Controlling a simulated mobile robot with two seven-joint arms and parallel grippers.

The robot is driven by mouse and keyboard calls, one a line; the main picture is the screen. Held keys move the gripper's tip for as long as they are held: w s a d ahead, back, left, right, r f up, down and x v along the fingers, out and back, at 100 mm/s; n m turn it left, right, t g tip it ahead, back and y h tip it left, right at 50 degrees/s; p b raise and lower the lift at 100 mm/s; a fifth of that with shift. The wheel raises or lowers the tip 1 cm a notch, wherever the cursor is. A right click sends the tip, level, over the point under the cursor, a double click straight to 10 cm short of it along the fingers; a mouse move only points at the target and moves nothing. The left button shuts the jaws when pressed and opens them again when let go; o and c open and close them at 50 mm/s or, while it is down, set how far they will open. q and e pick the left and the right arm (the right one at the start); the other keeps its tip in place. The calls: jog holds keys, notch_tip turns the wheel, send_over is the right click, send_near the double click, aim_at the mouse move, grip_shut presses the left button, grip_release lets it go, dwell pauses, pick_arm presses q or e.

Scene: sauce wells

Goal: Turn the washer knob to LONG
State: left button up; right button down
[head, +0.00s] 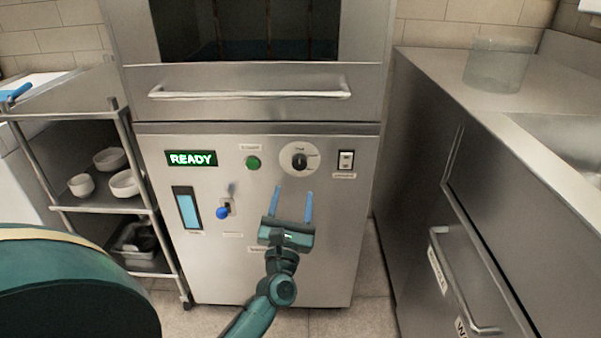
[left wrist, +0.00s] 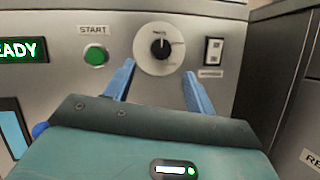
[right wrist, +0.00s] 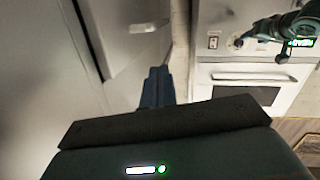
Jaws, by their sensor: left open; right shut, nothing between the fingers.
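The washer knob (head: 299,161) is a black dial on a round pale plate on the washer's steel front panel. In the left wrist view the knob (left wrist: 160,47) has its light pointer mark upward, toward the top label; the small labels around it are too blurred to read. My left gripper (head: 293,192) is open and empty, just below the knob. In the left wrist view its fingers (left wrist: 159,70) straddle the space below the plate, apart from the knob. My right gripper (right wrist: 155,75) is shut and empty, away from the panel.
A green START button (left wrist: 96,55) is left of the knob and a rocker switch (head: 346,160) right of it. The display (head: 191,158) reads READY. A blue-tipped lever (head: 223,212) sits lower left. A handle bar (head: 250,94) crosses above. A steel counter (head: 440,75) stands right.

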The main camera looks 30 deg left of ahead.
aim_at(299, 167)
pick_arm(q)
jog(key=x, duration=0.8)
jog(key=shift+d, duration=0.1)
jog(key=shift+c, duration=0.2)
jog(key=c, duration=0.9)
